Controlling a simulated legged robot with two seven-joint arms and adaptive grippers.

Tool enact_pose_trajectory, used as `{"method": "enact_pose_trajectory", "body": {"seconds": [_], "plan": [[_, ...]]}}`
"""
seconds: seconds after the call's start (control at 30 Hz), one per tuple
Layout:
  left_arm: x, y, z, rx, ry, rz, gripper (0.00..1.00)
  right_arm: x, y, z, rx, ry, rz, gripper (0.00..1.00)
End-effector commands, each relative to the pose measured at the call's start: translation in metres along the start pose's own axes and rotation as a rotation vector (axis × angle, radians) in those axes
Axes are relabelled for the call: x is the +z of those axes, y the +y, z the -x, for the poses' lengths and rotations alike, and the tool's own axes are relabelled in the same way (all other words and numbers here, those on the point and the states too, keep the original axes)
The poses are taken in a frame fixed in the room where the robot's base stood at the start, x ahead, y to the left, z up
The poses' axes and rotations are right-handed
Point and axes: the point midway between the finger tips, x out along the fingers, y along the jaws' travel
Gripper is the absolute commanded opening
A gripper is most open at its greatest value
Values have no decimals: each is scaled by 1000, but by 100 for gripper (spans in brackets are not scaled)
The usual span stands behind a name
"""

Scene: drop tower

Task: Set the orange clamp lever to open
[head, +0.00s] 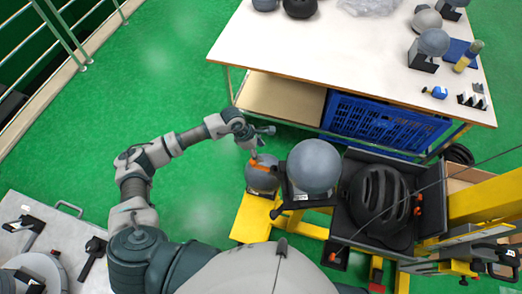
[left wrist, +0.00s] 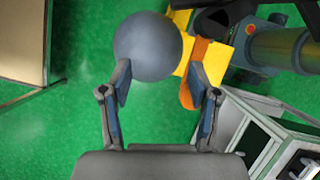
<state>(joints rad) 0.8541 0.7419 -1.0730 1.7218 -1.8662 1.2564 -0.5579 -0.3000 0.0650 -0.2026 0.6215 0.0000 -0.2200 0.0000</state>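The orange clamp lever (head: 263,162) lies by the grey ball (head: 261,180) on the yellow stand. In the left wrist view the orange lever (left wrist: 186,94) runs beside the grey ball (left wrist: 148,46), partly behind the right-hand finger. My left gripper (head: 259,142) is just above and beside the lever in the head view. In the left wrist view the left gripper (left wrist: 160,80) has its fingers spread wide with nothing held between them. Whether a finger touches the lever I cannot tell. My right gripper is in neither view.
A larger grey ball (head: 314,166) on a dark holder and a black helmet (head: 379,198) in a dark tray stand to the right. A white-topped table (head: 330,45) with a blue crate (head: 375,122) below is behind.

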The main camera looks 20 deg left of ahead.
Motion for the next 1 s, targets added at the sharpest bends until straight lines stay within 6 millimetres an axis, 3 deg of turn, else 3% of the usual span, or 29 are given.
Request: {"method": "enact_pose_trajectory", "body": {"seconds": [0.03, 0.5, 1.0], "plan": [[-9, 2, 0, 4, 16, 8, 54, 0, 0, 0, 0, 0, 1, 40], [-3, 6, 34, 4, 9, 5, 54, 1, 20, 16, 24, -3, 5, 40], [6, 11, 72, 5, 7, 3, 54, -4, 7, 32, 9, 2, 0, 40]]}}
